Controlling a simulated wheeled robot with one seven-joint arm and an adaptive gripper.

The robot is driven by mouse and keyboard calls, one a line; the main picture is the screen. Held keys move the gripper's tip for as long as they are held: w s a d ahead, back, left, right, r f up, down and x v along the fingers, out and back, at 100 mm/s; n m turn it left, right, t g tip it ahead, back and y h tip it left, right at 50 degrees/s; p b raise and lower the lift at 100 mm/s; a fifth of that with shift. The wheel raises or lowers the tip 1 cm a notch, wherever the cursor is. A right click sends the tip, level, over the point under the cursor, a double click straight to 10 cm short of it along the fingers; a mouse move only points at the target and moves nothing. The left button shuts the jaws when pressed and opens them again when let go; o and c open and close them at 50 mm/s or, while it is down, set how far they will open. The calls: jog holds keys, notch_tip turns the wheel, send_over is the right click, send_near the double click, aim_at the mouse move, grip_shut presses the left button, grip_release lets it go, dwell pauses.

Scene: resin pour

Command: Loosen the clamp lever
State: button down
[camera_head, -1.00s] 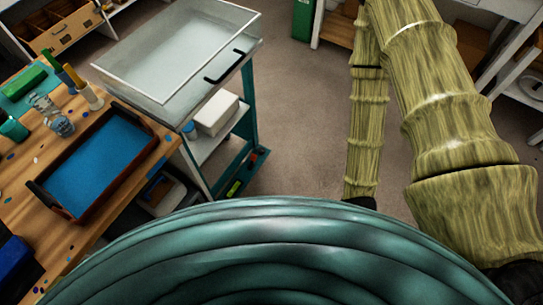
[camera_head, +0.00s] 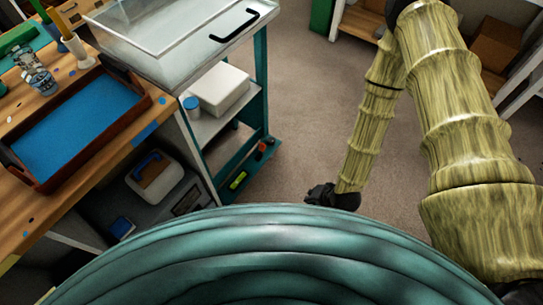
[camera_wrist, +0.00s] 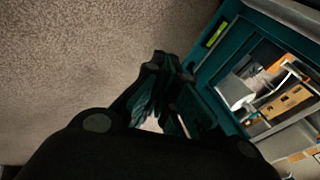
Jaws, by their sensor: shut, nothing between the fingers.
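I cannot make out a clamp lever in either view. My gripper (camera_head: 322,194) is a small black shape at the end of my arm in the head view, low over the open floor to the right of the teal cart (camera_head: 262,100). In the wrist view the dark fingers of my gripper (camera_wrist: 165,85) are close together and shut, with nothing seen between them. They point toward the carpet (camera_wrist: 80,60), with the teal cart frame (camera_wrist: 207,70) to the right, apart from them as far as I can tell.
The wooden bench (camera_head: 45,200) at left holds a tray with a blue bottom (camera_head: 70,125), glass jars and bottles. The cart has a clear lid with a black handle (camera_head: 235,25) and a white box (camera_head: 220,88) on its shelf. Carpet (camera_head: 310,100) is free between cart and arm.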

jog(key=w+a+f+m+t+y+b, duration=0.2)
jog(key=w+a+f+m+b, duration=0.1)
jog(key=w+f+b, duration=0.4)
jog(key=w+a+f+m+t+y+b, duration=0.1)
jog(key=w+a+f+m+t+b, duration=0.15)
jog(key=w+f+b, duration=0.4)
jog(key=m+t+y+b, duration=0.4)
jog(key=m+b, duration=0.1)
jog(key=b, duration=0.8)
send_near(261, 151)
jog(key=d, duration=0.2)
jog(key=w+d, duration=0.1)
jog(key=d, duration=0.2)
jog(key=shift+w, duration=0.15)
jog(key=shift+w, duration=0.1)
jog(key=b+x, duration=0.4)
jog(key=x, duration=0.5)
jog(key=shift+w+a+f+h, duration=0.2)
jog(key=shift+w+f+h, duration=0.05)
jog(key=shift+w+h, duration=0.1)
